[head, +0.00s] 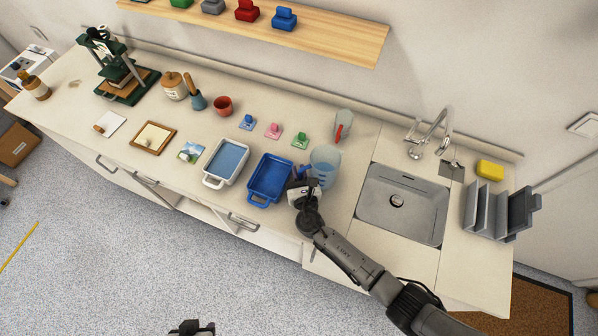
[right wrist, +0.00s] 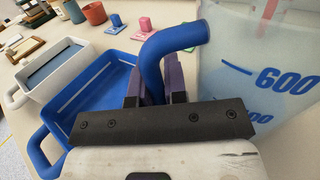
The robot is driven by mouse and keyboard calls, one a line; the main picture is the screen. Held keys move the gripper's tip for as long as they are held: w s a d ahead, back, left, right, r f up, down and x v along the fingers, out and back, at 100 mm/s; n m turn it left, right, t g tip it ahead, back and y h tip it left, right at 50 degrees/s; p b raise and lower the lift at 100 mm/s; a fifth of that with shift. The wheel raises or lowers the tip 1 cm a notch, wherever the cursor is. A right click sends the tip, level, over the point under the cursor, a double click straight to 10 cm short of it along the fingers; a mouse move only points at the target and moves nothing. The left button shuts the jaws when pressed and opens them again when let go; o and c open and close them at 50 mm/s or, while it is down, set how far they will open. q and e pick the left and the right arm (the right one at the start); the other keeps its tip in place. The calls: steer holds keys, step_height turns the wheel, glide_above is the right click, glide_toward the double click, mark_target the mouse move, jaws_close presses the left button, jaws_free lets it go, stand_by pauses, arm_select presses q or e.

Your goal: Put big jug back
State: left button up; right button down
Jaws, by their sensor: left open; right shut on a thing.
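The big jug (head: 325,158) is translucent with blue markings and a blue handle. It stands upright at the counter between the blue tray and the sink; I cannot tell whether its base touches the counter. My right gripper (head: 304,180) is shut on the jug's blue handle. In the right wrist view the handle (right wrist: 176,42) rises between the purple fingers, and the jug wall (right wrist: 255,75) with its "600" mark fills the right side. My left gripper (head: 192,328) is open and empty at the bottom edge of the head view, low over the floor area and mostly cut off.
A blue tray (head: 270,198) and a white tray (head: 206,182) lie left of the jug. A smaller jug with a red handle (head: 339,133) stands behind it. The sink (head: 375,215) is to the right. Small stamps (head: 274,131) stand behind the trays.

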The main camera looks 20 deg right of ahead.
steer(key=shift+f, duration=0.1)
steer(key=c, duration=1.6)
jaws_free()
steer(key=shift+f, duration=0.1)
steer(key=o, duration=0.4)
steer(key=shift+o, duration=0.2)
steer(key=shift+r, duration=0.35)
steer(key=s, duration=1.2)
steer(key=shift+a+f, duration=0.15)
steer(key=shift+a, duration=0.25)
